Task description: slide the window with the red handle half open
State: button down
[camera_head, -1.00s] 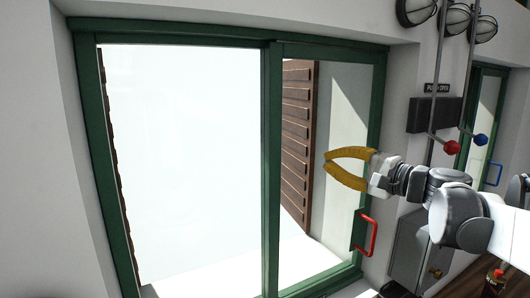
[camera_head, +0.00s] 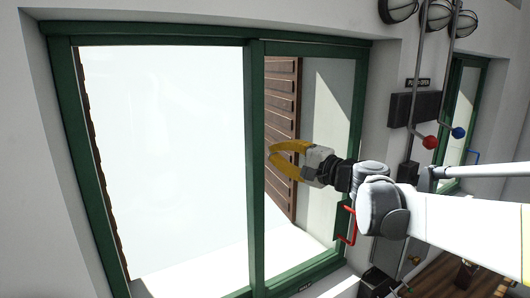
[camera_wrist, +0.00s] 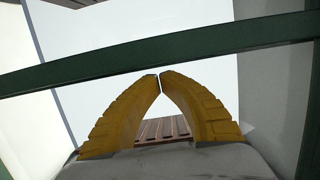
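The window (camera_head: 256,170) has a green frame and two panes side by side. Its red handle (camera_head: 349,238) is a vertical bar on the lower right edge of the right pane, partly covered by my arm. A green frame bar (camera_wrist: 230,42) crosses that view; the handle is not visible there.
Levers with a red knob (camera_head: 430,142) and a blue knob (camera_head: 458,132) hang from a dark wall box (camera_head: 412,108). Wall lamps (camera_head: 435,15) are above. Below right are dark boxes and a wooden surface.

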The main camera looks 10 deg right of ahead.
jog(key=s+a, duration=0.1)
jog(key=a, duration=0.4)
jog(key=s+a, duration=0.2)
jog(key=a, duration=0.3)
jog(key=s+a+b, duration=0.1)
jog(key=s+a, duration=0.1)
jog(key=a, duration=0.3)
jog(key=shift+a, duration=0.25)
jog(key=shift+d, duration=0.1)
